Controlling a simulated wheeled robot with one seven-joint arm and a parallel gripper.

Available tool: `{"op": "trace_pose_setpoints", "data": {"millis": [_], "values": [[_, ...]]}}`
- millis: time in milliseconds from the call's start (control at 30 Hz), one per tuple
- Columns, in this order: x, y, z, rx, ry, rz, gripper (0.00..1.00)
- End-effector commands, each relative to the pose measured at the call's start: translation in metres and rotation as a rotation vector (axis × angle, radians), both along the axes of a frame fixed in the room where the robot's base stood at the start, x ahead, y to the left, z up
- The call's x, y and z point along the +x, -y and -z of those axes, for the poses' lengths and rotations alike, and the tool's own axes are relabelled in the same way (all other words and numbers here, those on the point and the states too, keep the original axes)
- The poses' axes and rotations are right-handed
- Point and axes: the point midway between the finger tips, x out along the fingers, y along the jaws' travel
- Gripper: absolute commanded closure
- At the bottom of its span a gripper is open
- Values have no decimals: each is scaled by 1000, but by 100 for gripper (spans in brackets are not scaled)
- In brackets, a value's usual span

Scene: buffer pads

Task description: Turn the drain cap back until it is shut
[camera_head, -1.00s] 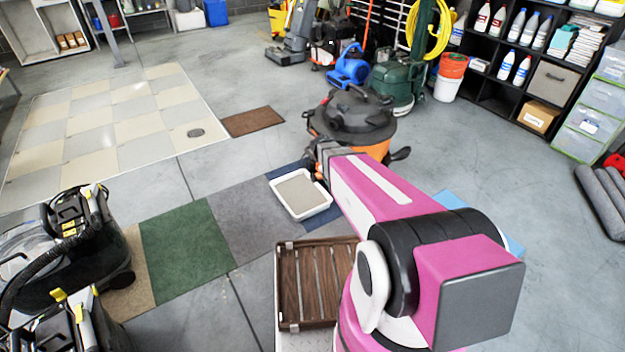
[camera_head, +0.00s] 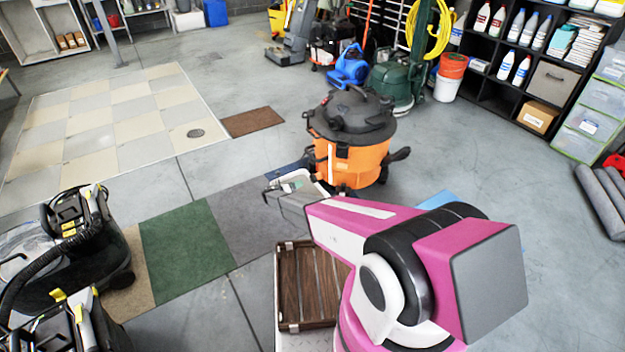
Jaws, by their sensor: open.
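The orange wet vacuum (camera_head: 352,160) with a black top (camera_head: 352,112) stands upright on the floor at the centre. I cannot make out its drain cap; small dark parts show low on the drum.
A brown slatted crate (camera_head: 308,285) stands below my arm. Green (camera_head: 187,250) and grey carpet pads lie left. Black machines (camera_head: 75,225) stand at the left edge. A blue blower (camera_head: 348,66) and a green machine (camera_head: 392,85) stand behind the vacuum. The floor to its right is clear.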

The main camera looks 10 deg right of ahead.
Motion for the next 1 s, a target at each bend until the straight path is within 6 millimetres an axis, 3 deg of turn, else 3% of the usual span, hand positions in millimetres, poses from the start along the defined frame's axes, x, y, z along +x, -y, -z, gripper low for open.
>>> {"op": "trace_pose_setpoints", "data": {"millis": [600, 1000], "values": [[39, 81, 0, 1, 1, 2, 14], [46, 96, -1, 1, 1, 1, 14]]}}
